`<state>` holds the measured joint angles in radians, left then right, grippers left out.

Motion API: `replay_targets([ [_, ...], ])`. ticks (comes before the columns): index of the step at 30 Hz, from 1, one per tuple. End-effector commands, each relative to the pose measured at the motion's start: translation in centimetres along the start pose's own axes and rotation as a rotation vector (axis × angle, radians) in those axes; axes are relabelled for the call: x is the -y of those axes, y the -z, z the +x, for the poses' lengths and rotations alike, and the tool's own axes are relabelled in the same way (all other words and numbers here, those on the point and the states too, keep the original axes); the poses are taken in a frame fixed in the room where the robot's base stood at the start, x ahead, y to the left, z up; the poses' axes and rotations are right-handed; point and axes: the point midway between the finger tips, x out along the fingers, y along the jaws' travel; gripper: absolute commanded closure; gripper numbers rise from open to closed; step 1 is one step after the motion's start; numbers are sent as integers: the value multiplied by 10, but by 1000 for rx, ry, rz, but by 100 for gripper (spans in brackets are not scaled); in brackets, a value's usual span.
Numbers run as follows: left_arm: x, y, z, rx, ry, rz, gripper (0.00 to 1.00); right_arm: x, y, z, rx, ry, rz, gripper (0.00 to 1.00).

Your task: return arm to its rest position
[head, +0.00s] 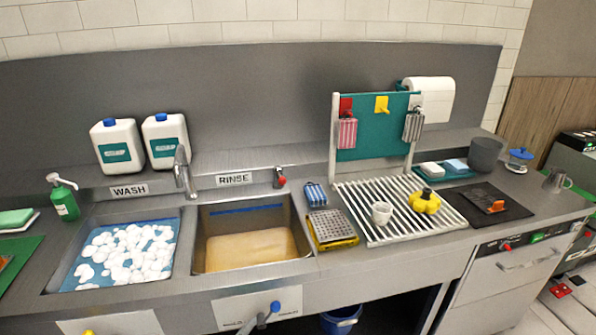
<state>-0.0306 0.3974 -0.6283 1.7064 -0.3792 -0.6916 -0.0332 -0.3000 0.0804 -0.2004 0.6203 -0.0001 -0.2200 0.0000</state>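Neither of my grippers nor any part of my arms shows in the head view. A yellow lobed piece with a dark top (425,201), perhaps a juicer part, sits on the white slatted drying rack (366,218). A small white cup (382,213) stands on the same rack, to the left of the yellow piece and apart from it. A small orange piece (496,206) lies on the dark mat (478,212) to the right of the rack.
The wash basin (52,281) holds foamy water; the rinse basin (308,250) holds brownish water. A tap (182,172) rises behind them. A teal board (362,138) with hanging cloths stands behind the rack. A green soap bottle (65,203) stands left. A grey pot (485,154) stands back right.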

Motion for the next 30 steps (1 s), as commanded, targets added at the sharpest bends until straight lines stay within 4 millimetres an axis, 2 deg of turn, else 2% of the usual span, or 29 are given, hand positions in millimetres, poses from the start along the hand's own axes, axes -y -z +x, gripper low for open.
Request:
replay_targets([
  [5,-58,-70,28,112,-85,-92,33,0,-2,21,0,0,0,50],
  [9,-128,-149,41,240,-178,-221,33,1,-4,41,0,0,0,50],
  [14,-217,-234,31,395,-272,-383,33,1,-6,63,0,0,0,50],
  [18,-298,-297,2,533,-341,-529,33,1,-7,81,0,0,0,50],
  [21,-348,-330,-25,624,-377,-623,33,2,-8,91,0,0,1,50],
  [24,-386,-351,-50,695,-400,-695,33,2,-9,98,0,0,1,50],
  [27,-409,-363,-69,742,-412,-740,33,2,-9,102,0,0,1,50],
  [30,-419,-367,-78,763,-418,-762,33,2,-10,104,0,0,1,50],
])
